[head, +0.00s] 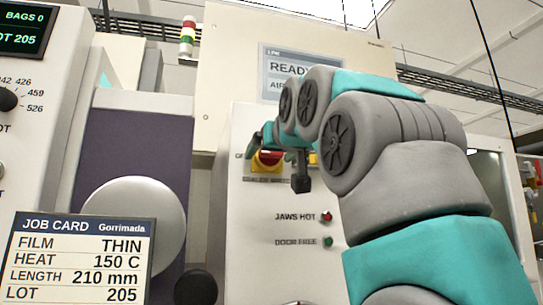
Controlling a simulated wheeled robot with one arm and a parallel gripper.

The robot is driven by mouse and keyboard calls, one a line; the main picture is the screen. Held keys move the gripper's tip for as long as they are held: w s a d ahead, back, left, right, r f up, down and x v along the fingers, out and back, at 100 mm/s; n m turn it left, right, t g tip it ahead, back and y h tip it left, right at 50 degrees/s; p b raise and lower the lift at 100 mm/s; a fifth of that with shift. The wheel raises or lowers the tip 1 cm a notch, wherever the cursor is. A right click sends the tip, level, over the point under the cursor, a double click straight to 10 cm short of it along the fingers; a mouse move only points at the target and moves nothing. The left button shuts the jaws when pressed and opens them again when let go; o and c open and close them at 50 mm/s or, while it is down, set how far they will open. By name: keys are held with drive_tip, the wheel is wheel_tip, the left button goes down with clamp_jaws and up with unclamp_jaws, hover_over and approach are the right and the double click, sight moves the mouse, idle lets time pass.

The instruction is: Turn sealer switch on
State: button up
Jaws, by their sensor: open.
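The sealer switch (264,167), a red handle on a yellow plate, sits on the pale cabinet front. Its upper part is hidden behind my gripper, and the turn of its handle is hard to read. A label below it is too small to read surely. My gripper (290,168) is open, in front of the panel at the switch. One dark finger hangs just right of the switch. I cannot tell whether it touches the switch.
A display (283,75) above starts with "READ". "JAWS HOT" has a red lamp (327,217); "DOOR FREE" has a green lamp (328,241). A job card (80,262) and a large grey disc (135,225) stand left. My arm hides the panel's right side.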

drive_tip(key=c, duration=1.4)
